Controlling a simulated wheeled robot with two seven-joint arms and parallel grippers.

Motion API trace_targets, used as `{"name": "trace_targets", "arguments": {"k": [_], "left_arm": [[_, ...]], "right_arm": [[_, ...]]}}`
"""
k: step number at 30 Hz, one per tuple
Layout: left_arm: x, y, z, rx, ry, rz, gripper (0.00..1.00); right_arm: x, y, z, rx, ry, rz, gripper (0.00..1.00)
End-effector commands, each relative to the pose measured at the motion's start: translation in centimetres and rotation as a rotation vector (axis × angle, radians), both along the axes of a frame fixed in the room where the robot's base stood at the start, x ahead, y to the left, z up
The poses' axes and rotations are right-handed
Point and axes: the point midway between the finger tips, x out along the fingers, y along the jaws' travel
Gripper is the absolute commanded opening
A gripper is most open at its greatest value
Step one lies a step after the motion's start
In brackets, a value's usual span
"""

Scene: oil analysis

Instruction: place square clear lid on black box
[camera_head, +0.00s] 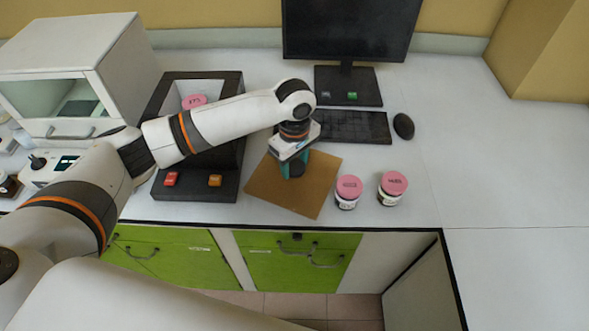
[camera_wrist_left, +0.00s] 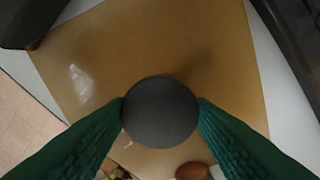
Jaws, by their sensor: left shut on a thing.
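The square lid (camera_head: 318,185) is a see-through brown sheet, right of the black box, near the table's front edge. In the left wrist view the lid (camera_wrist_left: 150,50) fills much of the picture, with a dark round knob (camera_wrist_left: 160,112). My left gripper (camera_head: 293,168) is shut on this knob; its green fingers (camera_wrist_left: 160,115) press both sides. I cannot tell how high the lid is above the table. The black box (camera_head: 193,191) stands left, partly hidden by my left arm. A pink-capped jar (camera_head: 194,101) shows inside its frame. My right gripper is not in view.
Two pink-capped jars (camera_head: 348,192) (camera_head: 392,188) stand close to the lid's right side. A monitor (camera_head: 350,30), keyboard (camera_head: 355,127) and mouse (camera_head: 404,126) are behind. A white balance cabinet (camera_head: 75,65) stands at the far left. The right-hand table is clear.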

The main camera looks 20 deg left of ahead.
Motion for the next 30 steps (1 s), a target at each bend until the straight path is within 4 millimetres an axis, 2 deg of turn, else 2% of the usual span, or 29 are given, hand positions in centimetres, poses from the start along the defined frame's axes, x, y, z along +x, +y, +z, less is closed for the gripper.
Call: {"name": "trace_targets", "arguments": {"k": [3, 9, 13, 19, 23, 30], "left_arm": [[0.2, -0.1, 2.6, -0.004, -0.007, 0.0, 0.11], [0.1, -0.1, 6.1, -0.004, -0.005, 0.001, 0.11], [0.1, 0.0, 7.2, -0.002, -0.003, 0.001, 0.11], [-0.6, 0.3, 7.6, -0.001, -0.005, -0.055, 0.11], [-2.7, 1.2, 7.5, 0.0, -0.014, -0.237, 0.11], [-9.0, 3.0, 7.4, 0.004, -0.015, -0.714, 0.11]], "right_arm": [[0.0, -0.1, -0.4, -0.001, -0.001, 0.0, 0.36], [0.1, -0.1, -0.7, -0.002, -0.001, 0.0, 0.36], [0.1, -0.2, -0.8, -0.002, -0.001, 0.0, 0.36], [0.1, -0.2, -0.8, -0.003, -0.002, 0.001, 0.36], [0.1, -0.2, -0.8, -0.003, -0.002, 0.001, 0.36], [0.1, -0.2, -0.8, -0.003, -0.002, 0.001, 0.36]]}}
